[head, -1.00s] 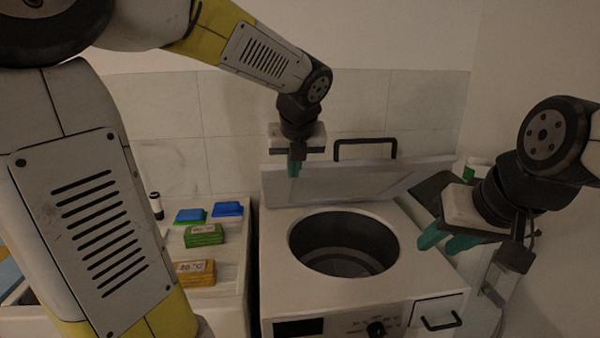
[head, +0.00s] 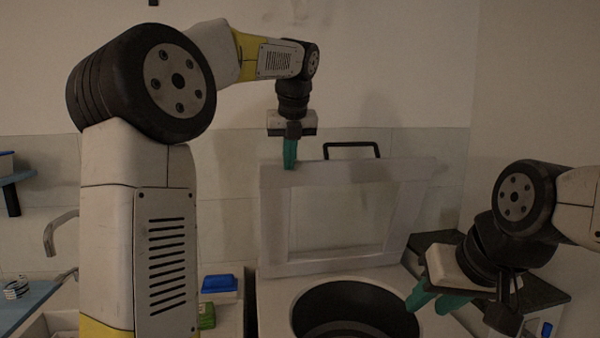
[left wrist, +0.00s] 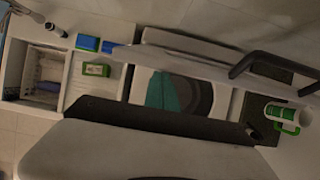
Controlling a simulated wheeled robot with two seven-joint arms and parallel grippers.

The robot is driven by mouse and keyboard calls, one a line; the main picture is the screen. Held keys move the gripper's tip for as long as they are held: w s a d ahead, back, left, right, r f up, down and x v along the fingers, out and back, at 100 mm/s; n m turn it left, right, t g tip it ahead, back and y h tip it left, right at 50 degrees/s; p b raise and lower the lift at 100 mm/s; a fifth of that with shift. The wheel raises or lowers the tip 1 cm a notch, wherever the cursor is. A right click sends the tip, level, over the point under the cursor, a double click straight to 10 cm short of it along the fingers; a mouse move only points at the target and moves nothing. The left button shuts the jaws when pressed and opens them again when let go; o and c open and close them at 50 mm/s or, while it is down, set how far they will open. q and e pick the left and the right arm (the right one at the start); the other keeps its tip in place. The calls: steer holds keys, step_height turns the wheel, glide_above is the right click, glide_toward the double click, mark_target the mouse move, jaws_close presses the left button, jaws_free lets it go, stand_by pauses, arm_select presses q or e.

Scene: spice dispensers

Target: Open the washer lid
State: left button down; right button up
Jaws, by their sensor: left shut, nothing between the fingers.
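The washer lid (head: 274,222), a pale frame around a window-like middle, stands raised and close to upright behind the round drum opening (head: 355,312). Its dark handle (head: 351,150) is on the top edge, and it also shows in the left wrist view (left wrist: 268,66). My left gripper (head: 290,153) is shut and empty, pointing down at the lid's upper left corner, left of the handle. I cannot tell whether it touches the lid. Its green fingers (left wrist: 162,92) also show in the left wrist view. My right gripper (head: 436,299) is open and empty beside the drum's right rim.
A counter with blue (head: 219,284) and green (head: 206,316) packs stands left of the washer. A tap (head: 60,235) is further left. A dark surface (head: 535,290) lies to the right, partly behind my right arm. The wall is close behind the lid.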

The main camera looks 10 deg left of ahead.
arm_select(q)
steer(key=shift+w+a+r, duration=0.15)
steer(key=shift+w+r, duration=0.05)
steer(key=shift+w, duration=0.25)
steer(key=shift+r, duration=0.1)
steer(key=v, duration=0.6)
steer(key=s+a+f+n, duration=0.1)
steer(key=s+f+n, duration=0.1)
steer(key=s+n, duration=0.55)
steer(key=s+f+n+t+h, duration=0.1)
steer(key=s+f+n+h, duration=0.2)
steer(key=s+f+n, duration=1.6)
steer(key=f+n, duration=0.1)
steer(key=n, duration=0.4)
steer(key=shift+s+a+f+h, duration=0.35)
steer(key=shift+s+a+h, duration=0.05)
